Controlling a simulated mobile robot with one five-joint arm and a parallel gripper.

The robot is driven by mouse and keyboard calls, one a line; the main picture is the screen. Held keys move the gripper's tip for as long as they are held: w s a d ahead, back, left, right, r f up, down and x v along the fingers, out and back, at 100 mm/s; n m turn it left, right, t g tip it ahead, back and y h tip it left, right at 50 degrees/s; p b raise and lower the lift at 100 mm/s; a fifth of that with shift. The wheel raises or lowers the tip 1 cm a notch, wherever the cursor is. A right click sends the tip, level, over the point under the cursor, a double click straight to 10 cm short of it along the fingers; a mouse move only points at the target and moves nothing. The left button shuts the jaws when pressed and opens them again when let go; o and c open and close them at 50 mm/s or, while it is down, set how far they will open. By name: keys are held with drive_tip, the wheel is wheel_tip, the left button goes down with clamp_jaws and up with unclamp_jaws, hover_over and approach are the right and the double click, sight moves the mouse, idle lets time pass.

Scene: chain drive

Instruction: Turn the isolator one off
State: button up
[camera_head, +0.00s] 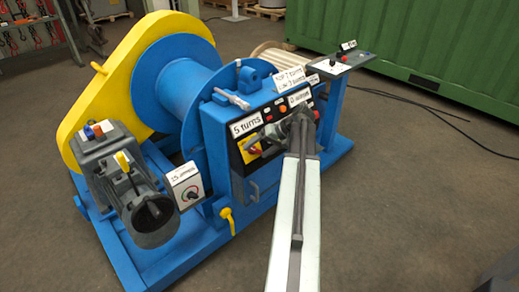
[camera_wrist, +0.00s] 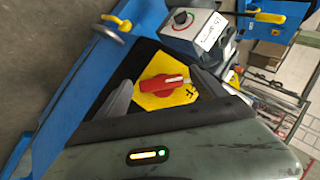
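The isolator is a red rotary handle (camera_wrist: 160,84) on a yellow plate (camera_wrist: 150,101) in the wrist view. The handle lies nearly level across the picture, and black marks show at the plate's right edge. In the head view the yellow plate (camera_head: 245,153) shows at the lower left of the black panel, partly hidden. My gripper (camera_wrist: 161,79) is open, with one dark finger on each side of the plate and the handle between them. I cannot tell whether a finger touches it. In the head view my arm covers part of the panel.
The blue winch drum (camera_head: 178,85) and yellow chain guard (camera_head: 112,75) stand left of the panel. A grey box with a black knob (camera_head: 188,190) and a yellow lever (camera_head: 228,218) are nearby. A small control desk (camera_head: 341,63) is at upper right. Floor at right is clear except for cables.

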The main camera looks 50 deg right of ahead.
drive_tip(key=shift+r, duration=0.1)
drive_tip(key=shift+s+d+r+p, duration=0.15)
drive_tip(key=shift+r+p, duration=0.15)
drive_tip(key=shift+p, duration=0.05)
drive_tip(key=p+v, duration=0.5)
drive_tip(key=v, duration=0.2)
drive_tip(key=shift+f, duration=0.15)
drive_tip(key=shift+s, duration=0.1)
drive_tip(key=shift+s, duration=0.1)
